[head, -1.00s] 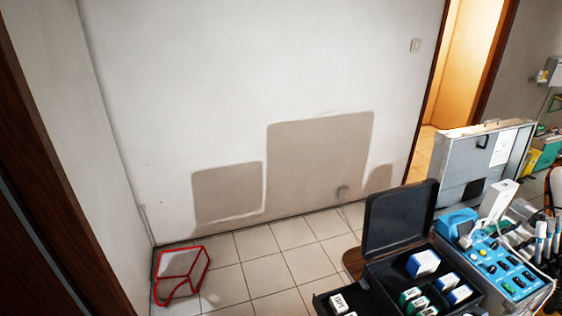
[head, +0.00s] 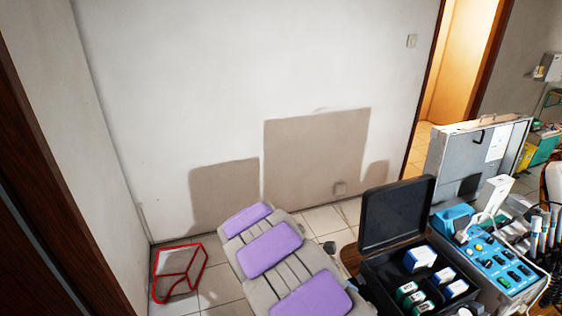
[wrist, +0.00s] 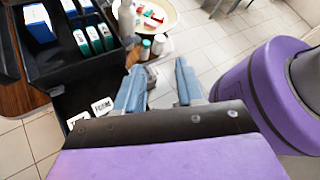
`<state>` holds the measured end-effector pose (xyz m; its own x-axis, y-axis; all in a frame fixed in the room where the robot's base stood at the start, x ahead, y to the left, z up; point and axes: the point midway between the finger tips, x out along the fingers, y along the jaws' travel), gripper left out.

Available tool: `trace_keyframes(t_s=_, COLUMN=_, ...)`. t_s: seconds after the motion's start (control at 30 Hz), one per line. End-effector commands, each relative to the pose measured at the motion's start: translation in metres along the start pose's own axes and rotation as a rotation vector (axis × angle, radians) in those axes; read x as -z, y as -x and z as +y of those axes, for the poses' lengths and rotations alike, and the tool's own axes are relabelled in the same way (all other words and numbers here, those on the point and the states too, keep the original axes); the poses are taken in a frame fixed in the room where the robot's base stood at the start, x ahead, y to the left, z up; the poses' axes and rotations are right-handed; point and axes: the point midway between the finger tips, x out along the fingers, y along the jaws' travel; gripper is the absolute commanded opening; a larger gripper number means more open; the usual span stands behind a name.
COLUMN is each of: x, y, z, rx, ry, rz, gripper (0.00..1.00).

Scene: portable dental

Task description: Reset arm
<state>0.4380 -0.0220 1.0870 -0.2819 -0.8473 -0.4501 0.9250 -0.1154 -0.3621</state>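My gripper (wrist: 160,86) shows in the wrist view with its two blue-grey fingers well apart. The gripper itself is not clearly seen in the head view. In the wrist view, the left finger is close beside a black case (wrist: 58,98).
The open black case with its raised lid (head: 397,215) holds several small boxes. A blue control unit (head: 500,262) and a grey metal case (head: 462,160) stand right. A red-framed bin (head: 178,272) is at lower left. A round tray (wrist: 170,22) and bottles show in the wrist view.

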Motion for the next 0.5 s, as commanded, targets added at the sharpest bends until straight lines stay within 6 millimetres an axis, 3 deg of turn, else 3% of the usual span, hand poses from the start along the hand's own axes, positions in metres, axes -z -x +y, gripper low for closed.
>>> trace_keyframes(t_s=0.03, x=-0.012, y=-0.003, z=-0.012, rx=0.011, ry=-0.066, rz=0.04, gripper=0.38)
trace_keyframes(t_s=0.23, x=-0.038, y=-0.017, z=-0.059, rx=0.075, ry=-0.317, rz=0.195, gripper=0.38)
trace_keyframes(t_s=0.5, x=-0.051, y=-0.029, z=-0.123, rx=0.176, ry=-0.638, rz=0.404, gripper=0.38)
